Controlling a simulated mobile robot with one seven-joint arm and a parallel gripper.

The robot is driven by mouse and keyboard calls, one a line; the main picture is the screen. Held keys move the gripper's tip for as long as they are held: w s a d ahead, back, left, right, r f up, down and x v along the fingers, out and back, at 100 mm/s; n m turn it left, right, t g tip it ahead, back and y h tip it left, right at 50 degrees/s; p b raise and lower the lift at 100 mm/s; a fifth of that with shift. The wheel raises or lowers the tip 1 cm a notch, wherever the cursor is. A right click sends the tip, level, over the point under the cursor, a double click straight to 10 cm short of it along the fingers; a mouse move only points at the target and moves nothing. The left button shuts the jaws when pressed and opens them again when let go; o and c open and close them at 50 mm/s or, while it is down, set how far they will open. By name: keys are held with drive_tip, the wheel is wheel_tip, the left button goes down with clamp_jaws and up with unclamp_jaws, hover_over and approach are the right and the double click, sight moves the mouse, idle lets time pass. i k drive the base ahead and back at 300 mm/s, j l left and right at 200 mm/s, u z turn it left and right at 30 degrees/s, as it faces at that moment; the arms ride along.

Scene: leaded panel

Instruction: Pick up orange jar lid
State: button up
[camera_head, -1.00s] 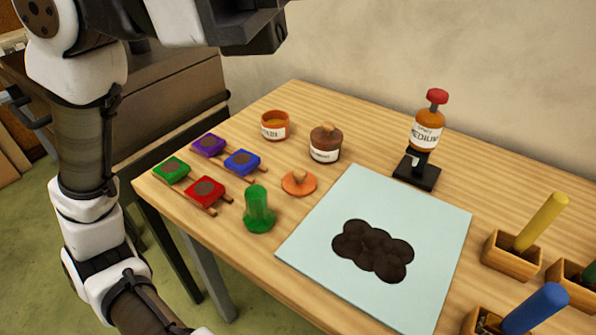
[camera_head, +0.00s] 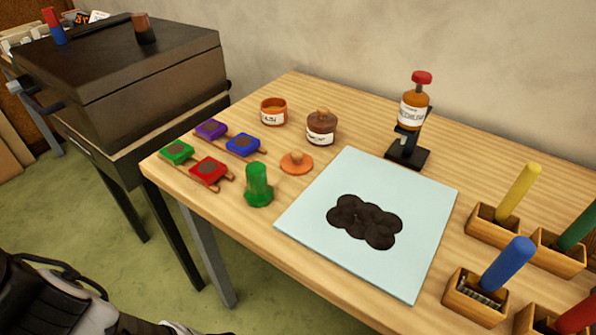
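The orange jar lid (camera_head: 296,163) lies on the wooden table, with its small knob on top facing up. It sits between the green glass piece (camera_head: 258,186) and the brown jar, left of the pale blue panel. The open orange jar (camera_head: 273,111) stands behind it, without a lid on top. Part of my arm shows at the bottom left, low and away from the table. My gripper's fingers cannot be made out.
Four-colour small pads, among them a red one (camera_head: 209,171), lie left of the lid. A brown lidded jar (camera_head: 321,128) stands behind it. The pale blue panel (camera_head: 420,190) bears dark blobs. A bottle on a stand (camera_head: 413,110) and wooden boxes (camera_head: 478,296) with coloured handles stand right.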

sight(296, 163)
drive_tip(key=k+z, duration=0.25)
drive_tip(key=k+l+z, duration=0.1)
drive_tip(key=z, duration=0.15)
drive_tip(key=k+j+z, duration=0.15)
drive_tip(key=z, duration=1.05)
drive_tip(key=k+j, duration=0.25)
drive_tip(key=j, duration=0.2)
drive_tip(key=k+j, duration=0.2)
drive_tip(key=j, duration=0.2)
drive_tip(key=k+j, duration=0.1)
drive_tip(key=j, duration=0.3)
drive_tip(key=k+j, duration=0.15)
drive_tip(key=j, duration=0.2)
drive_tip(key=i, duration=0.8)
drive_tip(key=z, duration=0.05)
